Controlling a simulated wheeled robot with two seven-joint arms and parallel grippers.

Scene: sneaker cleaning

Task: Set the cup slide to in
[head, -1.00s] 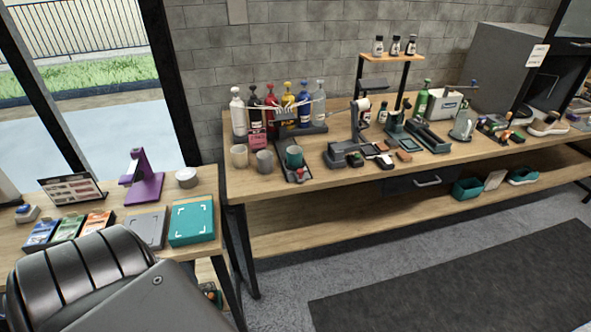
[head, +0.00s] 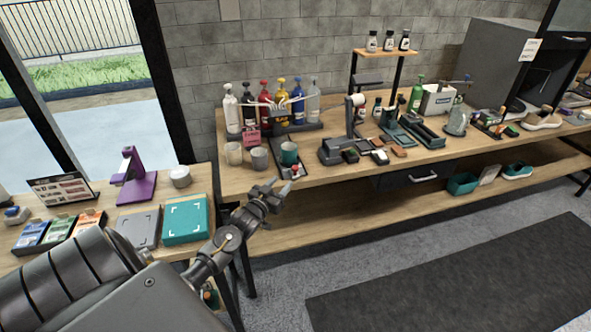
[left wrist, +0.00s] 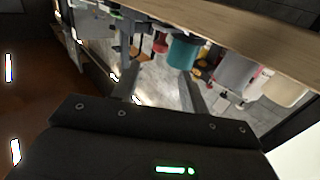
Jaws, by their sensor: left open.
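A teal cup (head: 289,153) stands on a narrow dark slide tray (head: 305,171) near the front edge of the long wooden bench. A small red and white knob-like piece (head: 296,170) sits at the tray's front end. My left gripper (head: 279,187) is open and empty, in front of the bench edge, just below and left of that piece in the head view. The left wrist view shows my left gripper's spread fingers (left wrist: 158,92), with the teal cup (left wrist: 183,53) and the red piece (left wrist: 160,42) beyond them. My right gripper is out of view.
A beige cup (head: 233,153) and a grey cup (head: 258,159) stand left of the tray. A dark machine (head: 335,150) stands close on the right.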

